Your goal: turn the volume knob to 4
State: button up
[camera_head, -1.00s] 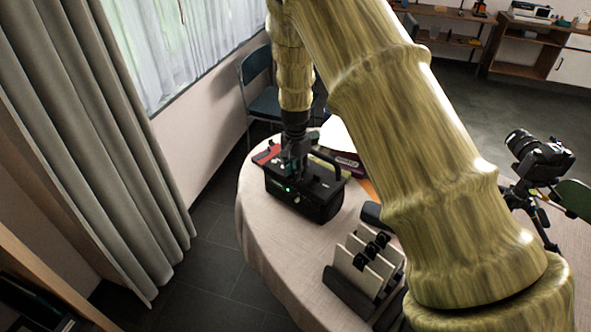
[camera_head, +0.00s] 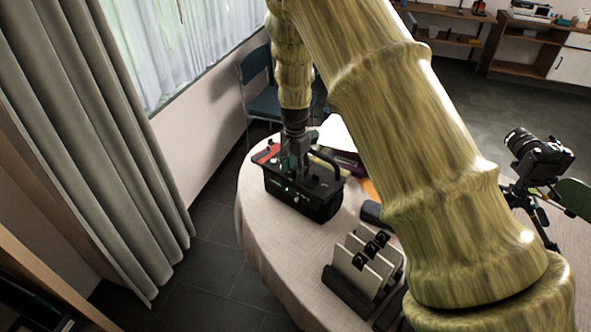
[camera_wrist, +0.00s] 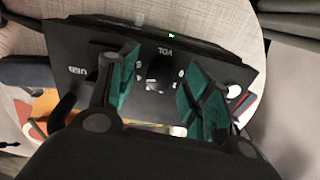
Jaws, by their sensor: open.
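The black box device (camera_head: 318,205) with a carry handle and a small green light stands on the round table. In the wrist view its dark panel (camera_wrist: 90,52) shows the upside-down label VOL. The volume knob (camera_wrist: 153,87) appears as a small pale-and-dark spot below that label. My gripper (camera_wrist: 160,78) is open, with its teal finger pads on either side of the knob and gaps on both sides. In the head view my gripper (camera_head: 294,164) points down over the device's top and hides the knob. The knob's pointer and numbers are too small to read.
The table (camera_head: 262,232) has a pale cloth, bare at the front left. A rack with upright pale panels (camera_head: 362,268) stands at the front right. A red item (camera_head: 264,154) lies behind the device. A camera on a tripod (camera_head: 540,160) is at the right.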

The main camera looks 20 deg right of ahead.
notch_tip(320, 180, up, 11)
jog(key=shift+r, duration=0.2)
dwell(0.3)
